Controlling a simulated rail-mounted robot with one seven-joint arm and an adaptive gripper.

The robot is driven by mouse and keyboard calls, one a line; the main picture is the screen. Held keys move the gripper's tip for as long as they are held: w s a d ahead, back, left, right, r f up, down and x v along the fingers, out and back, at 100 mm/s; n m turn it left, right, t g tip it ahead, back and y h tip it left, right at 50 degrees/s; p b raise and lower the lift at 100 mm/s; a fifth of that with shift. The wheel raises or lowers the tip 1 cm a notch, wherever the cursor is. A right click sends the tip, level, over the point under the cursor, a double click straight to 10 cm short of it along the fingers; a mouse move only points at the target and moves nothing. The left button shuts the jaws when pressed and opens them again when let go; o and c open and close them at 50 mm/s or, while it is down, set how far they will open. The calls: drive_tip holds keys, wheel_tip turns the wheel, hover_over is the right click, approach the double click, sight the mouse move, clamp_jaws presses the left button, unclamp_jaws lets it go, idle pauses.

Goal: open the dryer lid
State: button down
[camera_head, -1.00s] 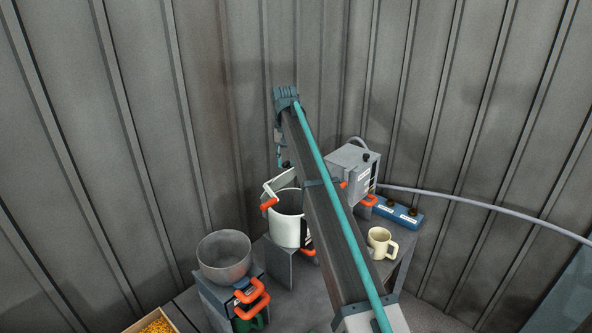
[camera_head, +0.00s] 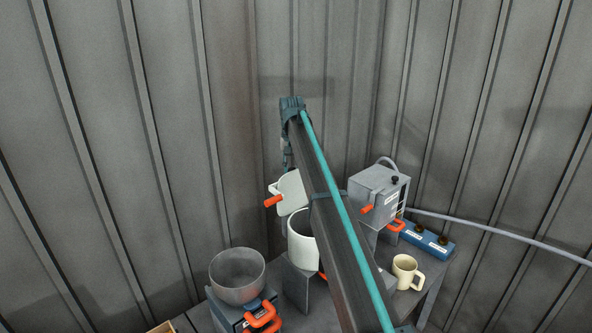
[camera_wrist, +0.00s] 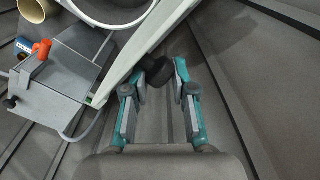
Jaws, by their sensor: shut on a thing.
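The dryer is a white cylinder (camera_head: 300,240), partly hidden behind my arm. Its pale lid (camera_head: 291,192) stands raised and steeply tilted above the open rim, with an orange handle (camera_head: 273,200) on its left. In the wrist view the lid (camera_wrist: 152,38) is a pale slab seen nearly edge-on, running from upper right to lower left. My gripper (camera_wrist: 160,72) is shut on a dark knob (camera_wrist: 157,74) at the lid's edge. In the head view the gripper (camera_head: 287,160) hangs below the arm's end, and its fingertips are hard to make out.
A grey machine (camera_head: 377,193) with orange handles stands right of the dryer. A blue box (camera_head: 430,238) and a beige mug (camera_head: 406,271) are farther right. A grey bowl (camera_head: 238,275) sits on a stand at the left. Corrugated walls close off the back.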

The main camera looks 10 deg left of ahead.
drive_tip(key=shift+s+a+f, duration=0.3)
drive_tip(key=shift+s+f, duration=0.05)
drive_tip(key=shift+s, duration=0.1)
drive_tip(key=c, duration=1.3)
unclamp_jaws()
drive_tip(key=shift+o, duration=0.6)
drive_tip(key=shift+a, duration=0.25)
drive_tip(key=shift+d, duration=0.1)
drive_tip(key=shift+w+r, duration=0.2)
drive_tip(key=shift+r, duration=0.05)
wheel_tip(320, 180, up, 12)
drive_tip(key=shift+d+f, duration=0.15)
drive_tip(key=shift+w, duration=0.1)
